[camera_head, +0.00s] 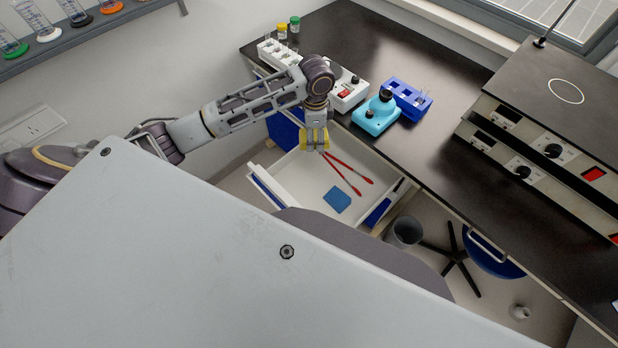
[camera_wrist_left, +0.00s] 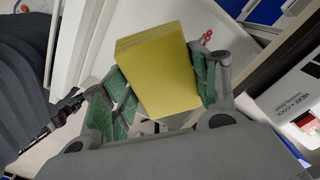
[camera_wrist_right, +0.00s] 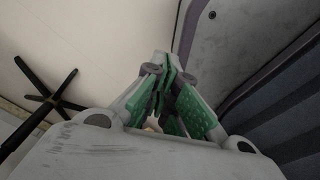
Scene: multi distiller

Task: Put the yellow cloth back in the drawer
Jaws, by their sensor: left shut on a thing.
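The yellow cloth (camera_wrist_left: 158,72) is a flat, stacked square held between the green pads of my left gripper (camera_wrist_left: 160,95). In the head view my left gripper (camera_head: 314,140) is shut on the yellow cloth (camera_head: 304,139), over the back left part of the open white drawer (camera_head: 300,190). I cannot tell whether the cloth touches the drawer. Inside the drawer lie red tweezers (camera_head: 346,174) and a blue cloth (camera_head: 337,200). My right gripper (camera_wrist_right: 168,72) shows only in the right wrist view; its green-padded fingers are together and nothing shows between them.
The black bench (camera_head: 420,140) above the drawer holds a turquoise device (camera_head: 375,118), a blue rack (camera_head: 408,100), a white heater block (camera_head: 348,92) and a white rack (camera_head: 280,54). Hotplates (camera_head: 540,140) stand at right. A grey bin (camera_head: 405,231) and stool (camera_head: 485,255) are below.

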